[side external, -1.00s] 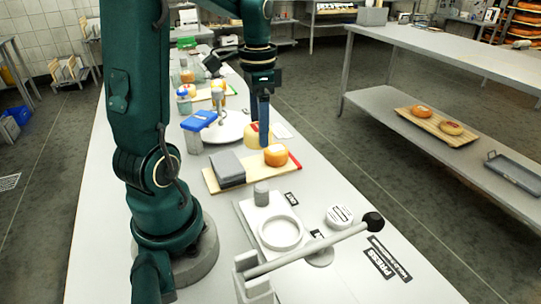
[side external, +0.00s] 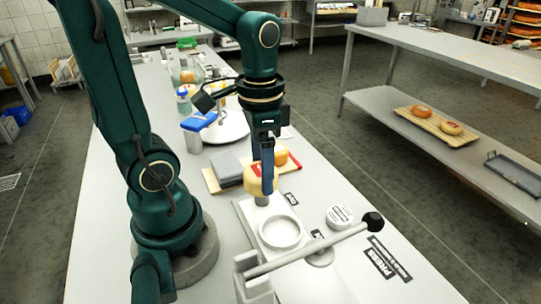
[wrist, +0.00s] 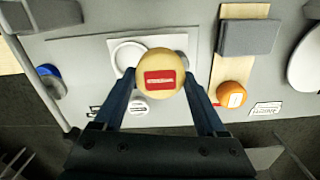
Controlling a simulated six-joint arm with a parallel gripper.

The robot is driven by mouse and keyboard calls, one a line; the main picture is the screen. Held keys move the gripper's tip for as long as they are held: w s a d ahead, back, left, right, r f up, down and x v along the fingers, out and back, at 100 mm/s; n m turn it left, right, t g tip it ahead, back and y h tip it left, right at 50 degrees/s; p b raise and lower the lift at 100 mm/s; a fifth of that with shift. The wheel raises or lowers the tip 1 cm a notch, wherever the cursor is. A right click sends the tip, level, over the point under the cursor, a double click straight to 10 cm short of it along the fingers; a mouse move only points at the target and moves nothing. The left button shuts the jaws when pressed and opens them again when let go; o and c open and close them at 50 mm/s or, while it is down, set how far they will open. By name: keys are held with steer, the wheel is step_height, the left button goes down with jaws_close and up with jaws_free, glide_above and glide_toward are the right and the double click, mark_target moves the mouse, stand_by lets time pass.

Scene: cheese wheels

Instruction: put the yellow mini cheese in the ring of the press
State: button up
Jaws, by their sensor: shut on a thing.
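The yellow mini cheese (side external: 258,181), a pale yellow wheel with a red label, is held in my gripper (side external: 266,180). In the wrist view the cheese (wrist: 160,65) sits between the two blue fingers of my gripper (wrist: 162,85), which are shut on it. The press (side external: 263,215) is a white base on the table with a white ring (side external: 282,233) on it. The held cheese is above the table, behind the ring in the side view. In the wrist view the ring (wrist: 117,60) is left of the cheese, partly hidden by it.
An orange cheese (side external: 281,157) and a grey block (side external: 227,168) are on a wooden board behind. The press lever (side external: 318,243) with a black knob crosses in front of the ring. A round white piece (side external: 339,216) lies to its right.

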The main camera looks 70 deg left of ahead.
steer(key=d+f, duration=0.1)
steer(key=w+d+f, duration=0.1)
steer(key=d, duration=0.1)
steer(key=d+f, duration=0.1)
steer(key=d, duration=0.1)
steer(key=shift+w+d+f, duration=0.25)
steer(key=shift+f, duration=1.95)
steer(key=shift+f, duration=0.25)
steer(key=o, duration=1.6)
steer(key=shift+f, duration=0.1)
steer(key=shift+c, duration=0.2)
step_height(320, 180, up, 13)
steer(key=s+a+n+t, duration=0.1)
steer(key=s+t, duration=0.1)
steer(key=t, duration=0.3)
steer(key=shift+s+f+n+t, duration=0.15)
steer(key=shift+s+n+t, duration=0.15)
steer(key=shift+n, duration=0.1)
